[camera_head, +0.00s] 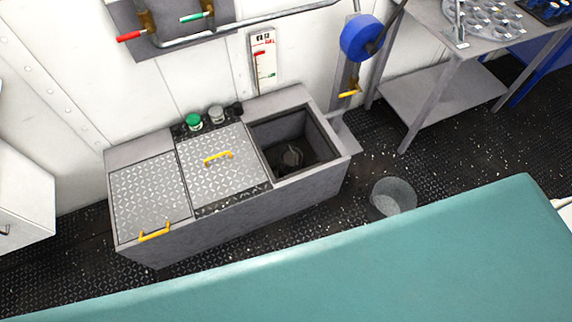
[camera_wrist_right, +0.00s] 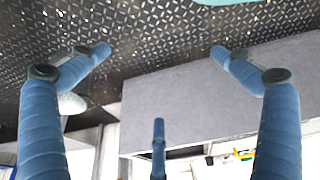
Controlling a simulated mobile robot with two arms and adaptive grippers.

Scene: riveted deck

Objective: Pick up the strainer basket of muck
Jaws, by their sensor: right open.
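A round, pale mesh basket (camera_head: 393,195) stands upright on the deck, off the right end of the grey tank. It looks like the strainer basket and has grey matter low inside. My right gripper (camera_wrist_right: 160,52) is open and empty in the right wrist view, its blue fingers spread wide. Deck and the tank's plain grey side show beyond the fingers. A pale rounded thing (camera_wrist_right: 70,104) is partly hidden behind the left-hand finger; I cannot tell if it is the basket. Neither gripper shows in the head view.
The grey tank (camera_head: 235,215) has two plated lids with yellow handles and an open bay (camera_head: 306,130) at right, with a dark round fitting inside. A metal table (camera_head: 437,89) stands at upper right. Dark deck is clear around the basket.

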